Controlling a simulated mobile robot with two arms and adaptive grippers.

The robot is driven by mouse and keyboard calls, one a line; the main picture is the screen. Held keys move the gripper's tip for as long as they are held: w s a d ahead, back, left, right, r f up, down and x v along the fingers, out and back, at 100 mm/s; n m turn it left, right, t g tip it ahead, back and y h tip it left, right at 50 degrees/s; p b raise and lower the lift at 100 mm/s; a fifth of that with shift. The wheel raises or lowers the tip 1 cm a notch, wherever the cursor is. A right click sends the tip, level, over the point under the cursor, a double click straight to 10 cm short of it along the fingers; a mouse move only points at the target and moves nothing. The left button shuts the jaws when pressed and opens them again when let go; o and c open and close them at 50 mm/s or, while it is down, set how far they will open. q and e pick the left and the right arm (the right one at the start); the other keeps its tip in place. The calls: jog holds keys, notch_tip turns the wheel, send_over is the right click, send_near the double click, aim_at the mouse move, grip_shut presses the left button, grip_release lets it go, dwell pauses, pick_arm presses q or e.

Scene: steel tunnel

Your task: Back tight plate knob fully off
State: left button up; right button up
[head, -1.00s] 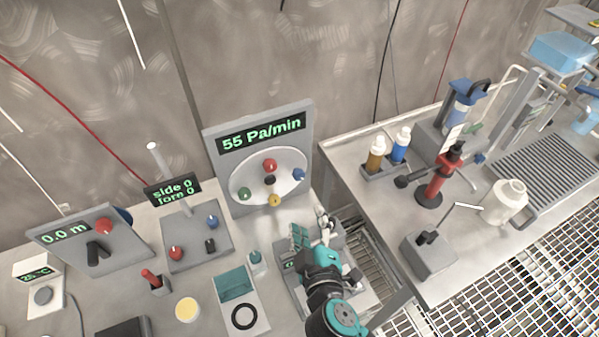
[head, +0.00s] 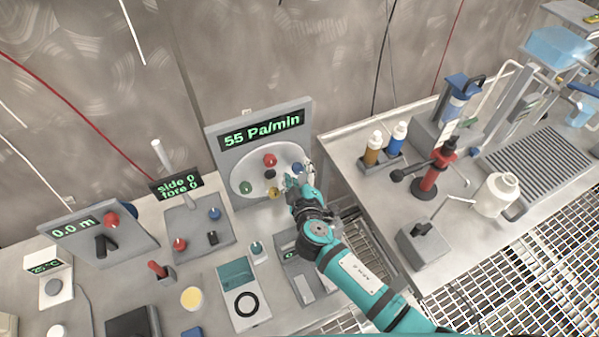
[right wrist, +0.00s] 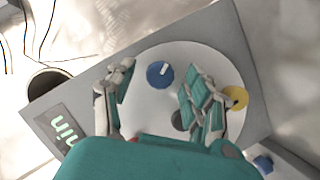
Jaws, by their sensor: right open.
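A grey upright panel (head: 222,160) with a "55 Pa/min" display carries a round white plate (head: 240,172). On the plate are a red knob (head: 270,160) at the top, a green knob (head: 246,188) at the left, a yellow knob (head: 273,193) at the bottom, a dark knob (head: 269,174) in the middle and a blue knob (head: 298,168) at the right. My right gripper (head: 302,178) is at the plate's right side, open. In the right wrist view the blue knob (right wrist: 160,74) shows between its spread fingers (right wrist: 160,100), apart from both. My left gripper is out of view.
A control box (head: 198,230) with small knobs and a rod stands left of the panel. A teal-topped device (head: 236,278) is in front. A second steel table (head: 345,150) at the right holds bottles (head: 398,138) and a red tool (head: 434,175).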

grip_shut()
jog(key=shift+f+b, duration=0.2)
jog(key=shift+b, duration=0.45)
jog(key=n+b, duration=0.1)
jog(key=b, duration=0.1)
jog(key=n+t+h+b, duration=0.1)
jog(key=n+b, duration=0.1)
jog(key=b, duration=0.1)
jog(key=shift+s+a+f+n+t+b, duration=0.1)
jog(key=shift+f+n+t+b, duration=0.15)
jog(key=shift+n+t+b, duration=0.05)
jog(key=shift+r+n+t+h+b, duration=0.15)
jog(key=shift+n+t+h+b, duration=0.2)
jog(key=shift+n+b, duration=0.8)
grip_release()
